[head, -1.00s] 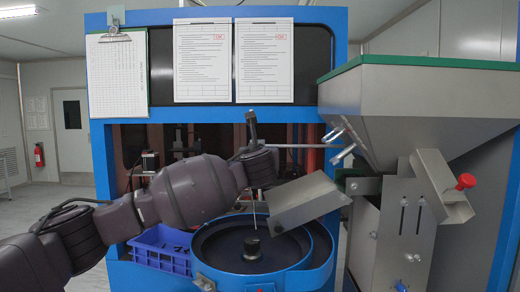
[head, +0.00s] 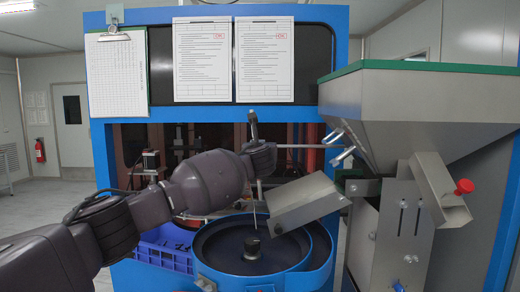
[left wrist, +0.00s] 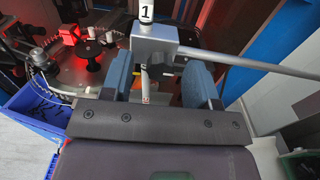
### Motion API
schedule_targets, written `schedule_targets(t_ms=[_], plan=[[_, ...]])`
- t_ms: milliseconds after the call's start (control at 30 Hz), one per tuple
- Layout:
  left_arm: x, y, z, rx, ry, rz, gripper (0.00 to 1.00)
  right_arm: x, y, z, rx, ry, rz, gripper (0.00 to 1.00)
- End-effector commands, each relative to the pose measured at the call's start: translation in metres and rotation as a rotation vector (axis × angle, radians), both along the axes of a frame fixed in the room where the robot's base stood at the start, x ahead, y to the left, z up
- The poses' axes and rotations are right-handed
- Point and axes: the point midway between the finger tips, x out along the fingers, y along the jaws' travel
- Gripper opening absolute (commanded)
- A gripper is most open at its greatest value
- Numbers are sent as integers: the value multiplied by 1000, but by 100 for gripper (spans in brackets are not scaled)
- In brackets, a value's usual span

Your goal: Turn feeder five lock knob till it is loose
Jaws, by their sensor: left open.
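My left gripper (head: 266,158) reaches in from the left, above the round feeder bowl (head: 207,262). In the left wrist view its two blue fingers (left wrist: 157,80) stand open, one on each side of a grey clamp block (left wrist: 150,48). Whether they touch it I cannot tell. A red knob (head: 464,186) sits on the hopper's chute at the right. No label for five is readable, so I cannot tell which knob is feeder five's. My right gripper is out of view.
A metal rod (head: 296,146) runs right from the block towards the hopper (head: 430,105). A tilted metal tray (head: 300,203) hangs over the bowl, with a black hub (head: 252,248) below. A blue crate (head: 152,256) stands left of the bowl.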

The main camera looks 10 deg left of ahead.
Motion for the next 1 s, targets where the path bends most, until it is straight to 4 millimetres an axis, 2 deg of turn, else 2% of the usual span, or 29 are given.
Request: schedule_targets(t_ms=[200,233,533,767,1000], plan=[[0,0,0,0,0,0,54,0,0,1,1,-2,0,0],[0,0,0,0,0,0,51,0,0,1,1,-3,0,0],[0,0,0,0,0,0,5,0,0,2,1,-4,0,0],[0,0,0,-18,-4,0,5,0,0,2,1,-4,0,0],[0,0,-1,-119,-23,0,5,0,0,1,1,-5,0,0]])
